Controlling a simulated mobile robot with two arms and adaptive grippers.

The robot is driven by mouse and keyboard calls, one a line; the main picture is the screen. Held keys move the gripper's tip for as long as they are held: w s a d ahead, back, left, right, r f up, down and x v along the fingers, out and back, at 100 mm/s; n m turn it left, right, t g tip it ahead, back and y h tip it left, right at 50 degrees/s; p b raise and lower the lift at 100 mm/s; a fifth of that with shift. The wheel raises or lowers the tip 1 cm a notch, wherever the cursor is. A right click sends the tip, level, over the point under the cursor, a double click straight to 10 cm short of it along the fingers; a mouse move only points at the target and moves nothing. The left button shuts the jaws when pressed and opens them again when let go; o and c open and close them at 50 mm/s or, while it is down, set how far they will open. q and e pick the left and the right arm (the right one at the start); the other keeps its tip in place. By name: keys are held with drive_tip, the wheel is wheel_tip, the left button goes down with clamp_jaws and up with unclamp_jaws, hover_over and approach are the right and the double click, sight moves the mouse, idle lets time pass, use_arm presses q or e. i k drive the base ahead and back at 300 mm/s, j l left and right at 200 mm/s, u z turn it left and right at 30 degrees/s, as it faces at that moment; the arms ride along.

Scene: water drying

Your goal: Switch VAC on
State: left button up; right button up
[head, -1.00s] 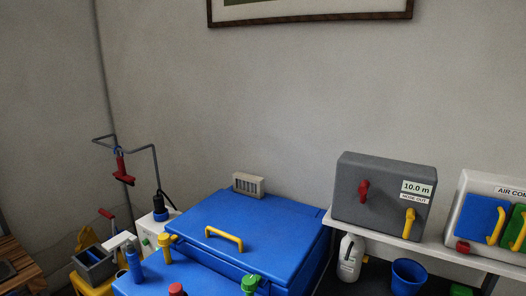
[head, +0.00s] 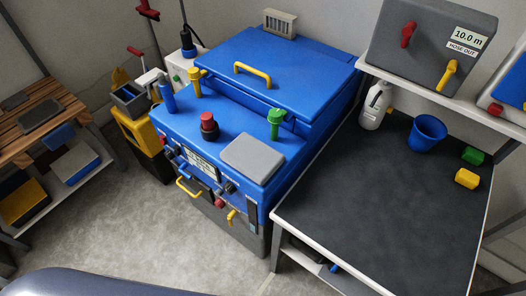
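A blue machine (head: 227,158) stands at the centre of the head view, with its lid (head: 300,62) shut under a yellow handle (head: 253,74). Its front carries a panel with a white label (head: 199,164), small dark knobs and a yellow handle (head: 187,187). The lettering there is too small to read, so I cannot tell which control is VAC. A red-capped black knob (head: 209,124) and a green valve handle (head: 275,121) stand on its top. Neither gripper is in view.
A dark-topped table (head: 375,215) stands right of the machine with a blue cup (head: 427,132) and a white bottle (head: 374,104). A grey hose box (head: 432,42) sits on the shelf above. A wooden bench (head: 38,118) is at left. Grey floor (head: 130,230) is clear in front.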

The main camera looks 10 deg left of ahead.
sight(163, 140)
drive_tip(key=j+u, duration=0.25)
drive_tip(key=j, duration=1.15)
